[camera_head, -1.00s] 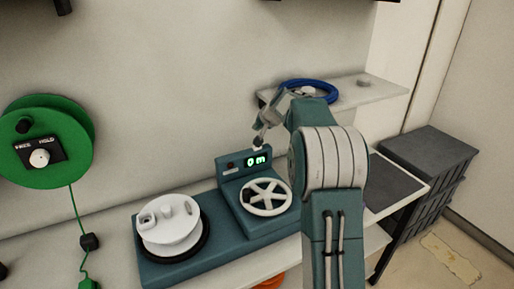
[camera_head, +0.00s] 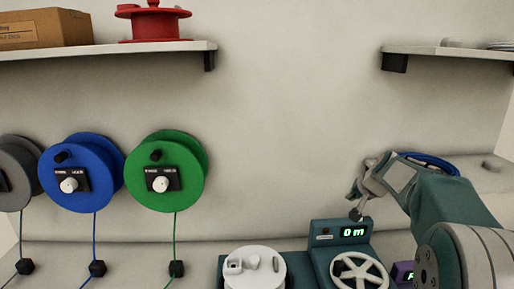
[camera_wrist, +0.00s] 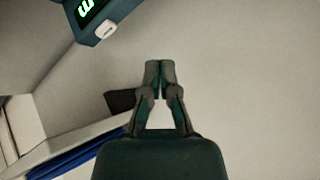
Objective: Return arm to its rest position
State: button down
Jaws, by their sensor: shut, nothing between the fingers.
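My gripper (camera_head: 357,205) is at the right of the head view, just above the green display box (camera_head: 325,233) that reads "0 m". In the wrist view my gripper (camera_wrist: 160,66) has its fingertips together with nothing between them. The corner of the display box (camera_wrist: 98,25) shows at the top left of the wrist view, apart from the fingers. My arm reaches in from the lower right of the head view.
A white spool (camera_head: 254,268) and a white handwheel (camera_head: 359,272) sit on the bench unit below. Green (camera_head: 166,185) and blue (camera_head: 82,185) reels hang at the left. Two shelves are above. A blue coil (camera_head: 432,162) lies behind my arm. The middle wall is clear.

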jog(key=s+a+r+n+g, duration=0.15)
jog(key=s+a, duration=0.35)
jog(key=s, duration=0.5)
jog(key=s+a+r+n, duration=0.2)
jog(key=s+a, duration=0.4)
jog(key=s, duration=0.4)
jog(key=s+a+f+n, duration=0.1)
jog(key=s+f, duration=0.2)
jog(key=s, duration=0.6)
jog(key=s+a+f+n+g+h, duration=0.1)
jog(key=s+f, duration=0.2)
jog(key=s, duration=0.6)
jog(key=shift+a+f, duration=0.3)
jog(key=shift+f, duration=0.1)
jog(key=shift+w, duration=0.1)
